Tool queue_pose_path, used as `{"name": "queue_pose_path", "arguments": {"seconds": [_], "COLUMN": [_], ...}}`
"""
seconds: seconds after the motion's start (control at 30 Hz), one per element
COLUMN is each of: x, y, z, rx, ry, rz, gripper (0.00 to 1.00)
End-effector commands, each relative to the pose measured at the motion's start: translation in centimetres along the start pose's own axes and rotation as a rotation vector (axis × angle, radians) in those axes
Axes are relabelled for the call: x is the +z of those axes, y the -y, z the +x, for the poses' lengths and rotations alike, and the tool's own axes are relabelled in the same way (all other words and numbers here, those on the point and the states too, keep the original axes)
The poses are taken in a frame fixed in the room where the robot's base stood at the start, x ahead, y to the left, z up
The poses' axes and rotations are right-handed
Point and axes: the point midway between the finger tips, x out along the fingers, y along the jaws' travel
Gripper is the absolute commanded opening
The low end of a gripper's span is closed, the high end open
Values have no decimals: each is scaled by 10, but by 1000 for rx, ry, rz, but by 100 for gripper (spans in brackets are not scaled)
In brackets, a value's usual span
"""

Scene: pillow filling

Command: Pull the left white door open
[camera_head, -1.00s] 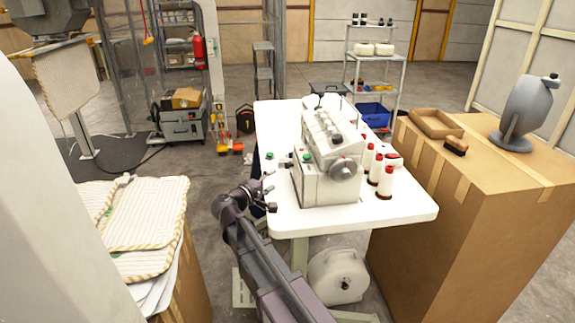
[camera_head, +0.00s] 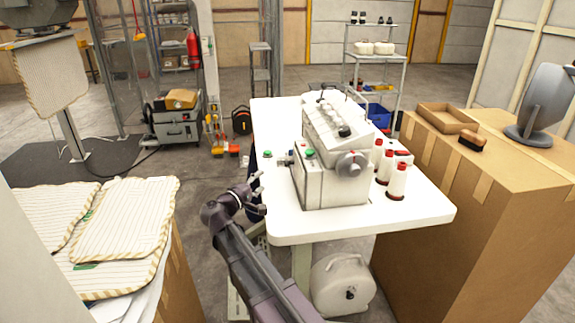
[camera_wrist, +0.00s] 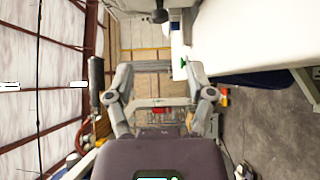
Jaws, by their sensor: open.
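I cannot pick out a left white door with certainty. A pale panelled section (camera_head: 328,42) of the far wall stands between orange posts, with no handle visible. My gripper (camera_head: 256,190) is beside the left edge of the white sewing table, far from that wall. In the wrist view my gripper (camera_wrist: 161,72) has its two fingers spread apart with nothing between them.
The white table (camera_head: 300,232) carries a sewing machine (camera_head: 335,165) and thread spools. A cardboard box (camera_head: 510,190) stands right. Striped pads (camera_head: 125,225) lie on a stack at left. Grey floor (camera_head: 200,180) is free between stack and table.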

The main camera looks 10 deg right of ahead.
Motion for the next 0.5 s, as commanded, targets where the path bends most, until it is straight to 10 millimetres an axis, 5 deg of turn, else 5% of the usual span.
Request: {"name": "queue_pose_path", "arguments": {"seconds": [0.5], "x": [1], "y": [0], "z": [28], "rx": [0], "ry": [5], "rz": [0], "gripper": [69]}}
